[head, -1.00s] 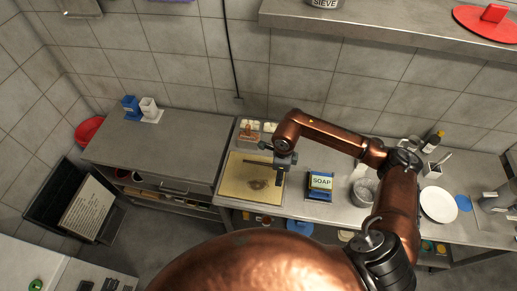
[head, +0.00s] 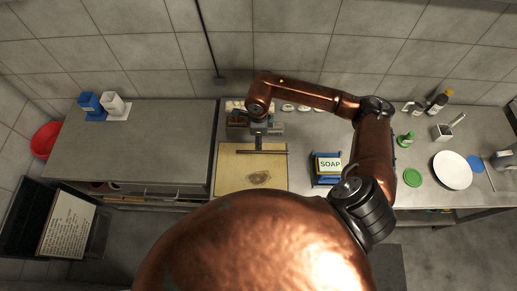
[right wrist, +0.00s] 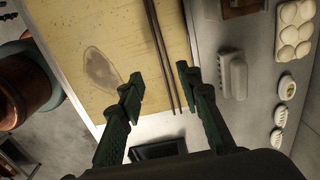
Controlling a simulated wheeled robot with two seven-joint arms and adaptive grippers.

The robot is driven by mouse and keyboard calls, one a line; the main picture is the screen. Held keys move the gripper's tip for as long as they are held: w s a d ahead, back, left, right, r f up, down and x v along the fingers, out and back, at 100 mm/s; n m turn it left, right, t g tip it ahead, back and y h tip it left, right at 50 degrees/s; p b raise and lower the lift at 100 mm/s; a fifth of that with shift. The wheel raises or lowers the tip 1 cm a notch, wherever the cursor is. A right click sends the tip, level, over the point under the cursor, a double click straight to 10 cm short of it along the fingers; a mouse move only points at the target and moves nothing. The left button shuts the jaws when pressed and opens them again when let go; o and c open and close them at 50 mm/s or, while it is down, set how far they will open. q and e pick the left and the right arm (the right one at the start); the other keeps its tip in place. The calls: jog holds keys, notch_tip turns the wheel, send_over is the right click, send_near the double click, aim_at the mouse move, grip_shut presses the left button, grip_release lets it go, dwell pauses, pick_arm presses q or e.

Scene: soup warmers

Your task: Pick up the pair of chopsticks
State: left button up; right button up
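The pair of chopsticks (head: 277,153) is dark brown and lies across the upper part of the tan cutting board (head: 228,178) in the head view. In the right wrist view the chopsticks (right wrist: 158,45) run side by side down the picture, close together. My right gripper (head: 259,147) is over the board's back part, at the chopsticks. In the right wrist view my right gripper (right wrist: 160,78) is open, its two green fingers on either side of the chopsticks with gaps to both. Nothing is held. My left gripper is not in view.
A white egg tray (right wrist: 292,30) and a pale block (right wrist: 234,75) lie beside the board. A white plate (head: 452,170) lies far right. The grey counter (head: 150,150) left of the board is mostly clear.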

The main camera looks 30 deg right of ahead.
aim_at(262, 152)
jog(key=shift+w+f, duration=0.2)
jog(key=shift+f, duration=0.7)
jog(key=shift+w+a+f+p, duration=0.1)
jog(key=shift+f+p, duration=0.2)
jog(key=shift+f, duration=1.4)
jog(key=shift+w+f+p, duration=0.1)
jog(key=shift+f+p, duration=0.15)
jog(key=shift+f, duration=1.4)
grip_shut()
jog(key=shift+r, duration=0.1)
